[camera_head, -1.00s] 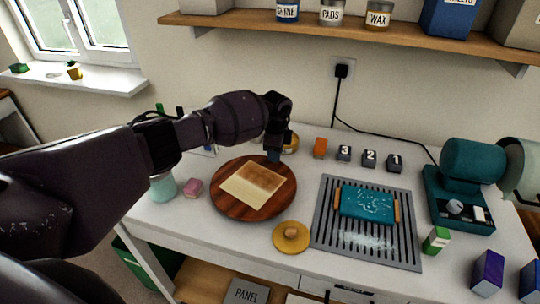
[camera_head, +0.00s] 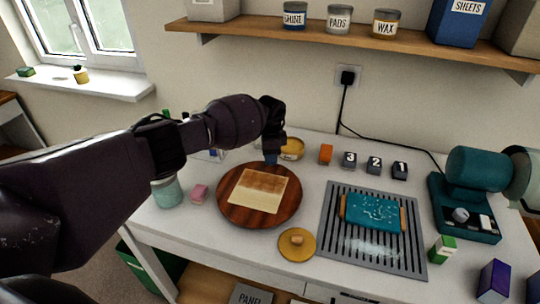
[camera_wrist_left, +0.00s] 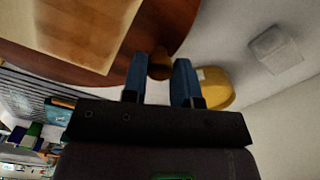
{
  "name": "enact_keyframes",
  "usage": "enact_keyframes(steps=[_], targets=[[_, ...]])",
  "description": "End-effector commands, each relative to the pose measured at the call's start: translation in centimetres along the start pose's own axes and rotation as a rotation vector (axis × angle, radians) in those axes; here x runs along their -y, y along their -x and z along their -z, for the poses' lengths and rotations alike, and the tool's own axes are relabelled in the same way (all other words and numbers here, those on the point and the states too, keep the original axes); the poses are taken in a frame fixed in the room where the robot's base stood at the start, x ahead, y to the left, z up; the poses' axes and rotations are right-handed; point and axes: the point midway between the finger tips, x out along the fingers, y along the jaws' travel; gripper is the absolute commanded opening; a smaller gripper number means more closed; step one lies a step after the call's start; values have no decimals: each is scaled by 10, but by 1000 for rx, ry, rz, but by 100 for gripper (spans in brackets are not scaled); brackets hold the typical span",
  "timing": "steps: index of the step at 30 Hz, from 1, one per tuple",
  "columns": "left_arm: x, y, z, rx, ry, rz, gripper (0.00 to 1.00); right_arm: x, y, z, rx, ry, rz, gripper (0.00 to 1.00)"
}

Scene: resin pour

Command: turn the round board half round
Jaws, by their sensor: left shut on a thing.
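The round wooden board (camera_head: 228,208) lies on the white table, left of the grey rack. A square panel (camera_head: 257,190), darker brown along its far side and pale toward the near side, rests on it. My left gripper (camera_head: 271,158) is at the board's far edge, pointing down. In the left wrist view, its two blue fingers (camera_wrist_left: 162,80) are on either side of a small brown peg (camera_wrist_left: 160,64) at the board's rim, and they are shut on it. The peg is hidden in the head view. My right gripper is not in view.
A yellow jar (camera_head: 292,149) stands close behind my left gripper. A pink block (camera_head: 199,193) and a pale green cup (camera_head: 167,190) are left of the board. A yellow lid (camera_head: 297,244) lies in front. The slotted grey rack (camera_head: 335,240) holds a teal tray (camera_head: 374,212).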

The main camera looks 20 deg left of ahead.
Motion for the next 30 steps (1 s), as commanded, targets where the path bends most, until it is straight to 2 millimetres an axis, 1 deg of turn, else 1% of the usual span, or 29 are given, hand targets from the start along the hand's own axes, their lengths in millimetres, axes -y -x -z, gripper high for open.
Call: enact_keyframes(steps=[3, 4, 6, 9, 17, 20, 23, 30], targets=[[1, 2, 0, 0, 0, 3, 0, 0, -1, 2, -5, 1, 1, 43], [1, 2, 0, 0, 0, 3, 29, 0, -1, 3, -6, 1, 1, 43], [1, 1, 0, 0, 0, 3, 39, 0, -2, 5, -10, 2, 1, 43], [1, 1, 0, 0, -1, 2, 52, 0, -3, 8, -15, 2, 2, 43], [0, 1, 0, 0, -1, 0, 52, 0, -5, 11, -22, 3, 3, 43], [0, 6, 0, 0, -2, 1, 52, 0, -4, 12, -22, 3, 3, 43], [1, 18, 0, -1, -1, 1, 52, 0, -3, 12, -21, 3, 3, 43], [1, 61, 0, -1, -3, 3, 52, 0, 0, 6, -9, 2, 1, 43]])
